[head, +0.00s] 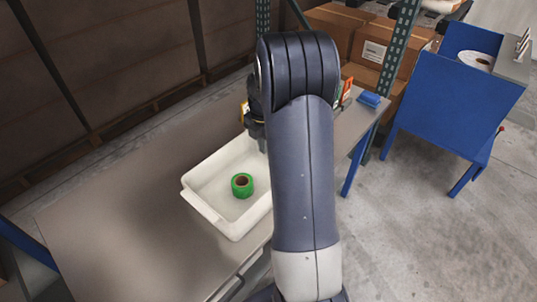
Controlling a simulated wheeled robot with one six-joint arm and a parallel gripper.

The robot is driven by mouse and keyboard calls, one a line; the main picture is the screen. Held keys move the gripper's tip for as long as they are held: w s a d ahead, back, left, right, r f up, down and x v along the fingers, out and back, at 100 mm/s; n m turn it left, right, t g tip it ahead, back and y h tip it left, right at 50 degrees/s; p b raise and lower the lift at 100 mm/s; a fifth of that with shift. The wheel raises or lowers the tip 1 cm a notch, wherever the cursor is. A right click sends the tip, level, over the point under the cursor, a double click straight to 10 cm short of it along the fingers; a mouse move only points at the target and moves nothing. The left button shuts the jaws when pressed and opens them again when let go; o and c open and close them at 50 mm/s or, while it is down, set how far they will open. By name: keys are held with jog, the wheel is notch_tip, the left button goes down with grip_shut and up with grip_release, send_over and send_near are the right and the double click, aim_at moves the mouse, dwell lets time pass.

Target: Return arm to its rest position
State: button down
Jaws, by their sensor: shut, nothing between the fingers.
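My arm (304,170) rises through the middle of the view and bends at the top. My gripper (259,140) shows only in part, to the left of the arm, above the far right end of a white tray. It is shut and holds nothing. The rest of it is hidden behind my arm. A green tape roll (242,186) with a brown core lies in the white tray (203,209), apart from my gripper.
The grey table (110,225) is bare left of the tray. A blue object (370,99) and an orange-and-white item (347,88) lie at its far end. Cardboard boxes (337,29) stand behind. A blue stand (440,105) is at right, with open floor before it.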

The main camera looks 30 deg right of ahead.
notch_tip(320, 180, up, 5)
jog(key=shift+r, duration=0.15)
dwell(0.3)
